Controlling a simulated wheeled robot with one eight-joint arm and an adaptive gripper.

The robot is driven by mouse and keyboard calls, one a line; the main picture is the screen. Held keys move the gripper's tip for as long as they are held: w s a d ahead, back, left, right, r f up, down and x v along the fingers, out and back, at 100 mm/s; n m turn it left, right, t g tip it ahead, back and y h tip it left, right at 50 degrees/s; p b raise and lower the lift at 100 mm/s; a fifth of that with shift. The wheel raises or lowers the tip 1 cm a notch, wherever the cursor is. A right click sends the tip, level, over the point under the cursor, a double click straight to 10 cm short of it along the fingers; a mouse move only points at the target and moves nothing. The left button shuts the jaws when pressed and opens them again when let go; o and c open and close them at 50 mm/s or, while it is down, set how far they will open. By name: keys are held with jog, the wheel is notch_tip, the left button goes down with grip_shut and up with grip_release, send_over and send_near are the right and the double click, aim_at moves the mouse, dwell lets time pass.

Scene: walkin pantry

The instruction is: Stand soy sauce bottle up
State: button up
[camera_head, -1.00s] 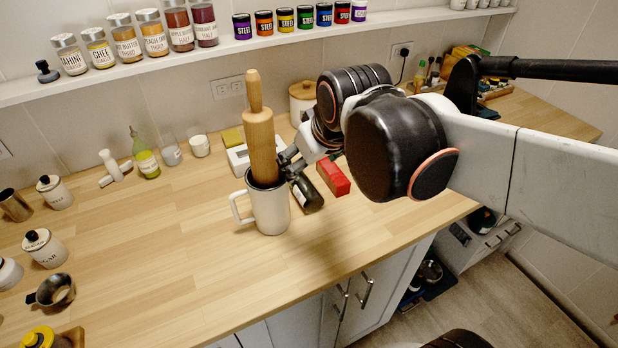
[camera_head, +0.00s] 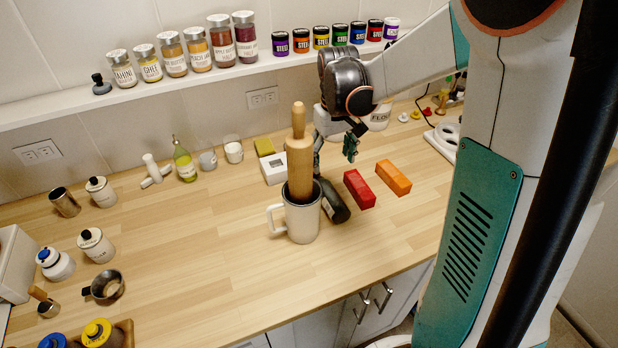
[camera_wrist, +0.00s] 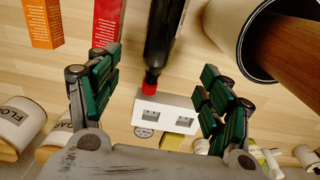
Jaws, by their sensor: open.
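The soy sauce bottle (camera_head: 336,203), dark with a red cap, lies on its side on the wooden counter, partly hidden behind the white mug (camera_head: 303,222). In the wrist view the bottle (camera_wrist: 162,35) points its red cap (camera_wrist: 151,81) towards me, between the lines of my two fingers. My gripper (camera_head: 335,150) is open, with nothing seen between its fingers. It is beyond the bottle, on the cap side, and appears apart from it. The green-padded fingers also show in the wrist view (camera_wrist: 158,92).
A wooden rolling pin (camera_head: 299,160) stands in the mug, close left of the bottle. A red box (camera_head: 359,189) and an orange box (camera_head: 393,178) are to its right.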

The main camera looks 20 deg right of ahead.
aim_at(330, 190)
notch_tip(330, 190, down, 9)
jog(key=shift+r+b, duration=0.15)
jog(key=shift+b, duration=1.05)
jog(key=f, duration=0.1)
jog(key=f+b, duration=0.1)
jog(key=f, duration=0.1)
jog(key=f+b, duration=0.1)
jog(key=f, duration=0.1)
jog(key=shift+s+f, duration=0.1)
jog(key=shift+s, duration=0.2)
grip_shut()
